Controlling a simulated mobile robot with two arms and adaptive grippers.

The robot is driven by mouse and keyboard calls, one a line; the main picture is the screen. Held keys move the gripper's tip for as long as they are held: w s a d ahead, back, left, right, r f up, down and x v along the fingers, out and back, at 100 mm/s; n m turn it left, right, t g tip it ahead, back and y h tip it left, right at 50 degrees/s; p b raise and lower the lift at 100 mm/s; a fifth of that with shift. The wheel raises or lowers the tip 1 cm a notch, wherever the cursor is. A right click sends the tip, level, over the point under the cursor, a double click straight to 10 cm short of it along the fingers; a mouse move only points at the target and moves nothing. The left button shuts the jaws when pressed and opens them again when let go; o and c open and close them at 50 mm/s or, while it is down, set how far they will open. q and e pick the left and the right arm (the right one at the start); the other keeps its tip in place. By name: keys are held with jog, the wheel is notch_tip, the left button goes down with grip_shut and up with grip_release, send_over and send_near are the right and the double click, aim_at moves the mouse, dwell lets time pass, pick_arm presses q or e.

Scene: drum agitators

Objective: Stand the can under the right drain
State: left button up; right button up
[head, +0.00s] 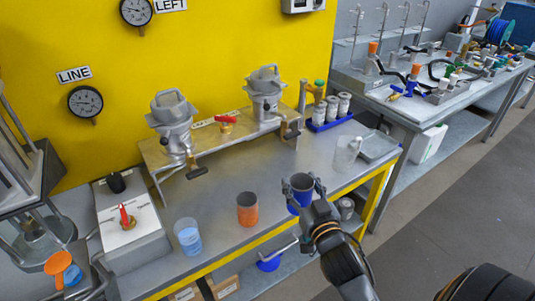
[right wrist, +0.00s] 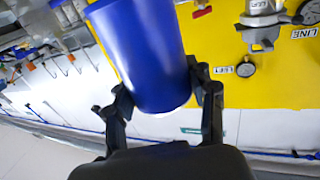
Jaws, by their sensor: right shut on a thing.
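My right gripper (head: 303,187) is shut around a blue can with a grey top (head: 301,197), upright above the front right of the bench. In the right wrist view the can (right wrist: 140,50) fills the space between the fingers (right wrist: 160,105). Two grey metal units with drain valves stand on a raised stand: the left drain (head: 194,168) and the right drain (head: 290,130). The held can is in front of the right drain, apart from it. An orange can with a grey top (head: 248,212) stands on the bench to its left. My left gripper is not in view.
A clear beaker of blue liquid (head: 187,238) stands at the front left. A clear jug (head: 346,153) and a blue tray of white-grey jars (head: 318,124) are at the right. The stand (head: 165,160) has legs. Bare bench (head: 258,172) lies before it.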

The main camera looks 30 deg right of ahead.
jog(key=shift+s+a+r, duration=0.1)
jog(key=shift+s, duration=0.1)
jog(key=s+a+n+y, duration=0.1)
jog(key=s+a+y, duration=0.1)
jog(key=s+a, duration=0.2)
jog(key=s+a+f+n+y, duration=0.1)
jog(key=s+a, duration=0.4)
jog(key=a, duration=0.5)
jog(key=shift+s+n+t+y, duration=0.3)
jog(key=shift+n+y, duration=0.1)
jog(key=shift+y, duration=0.3)
jog(key=shift+f, duration=0.15)
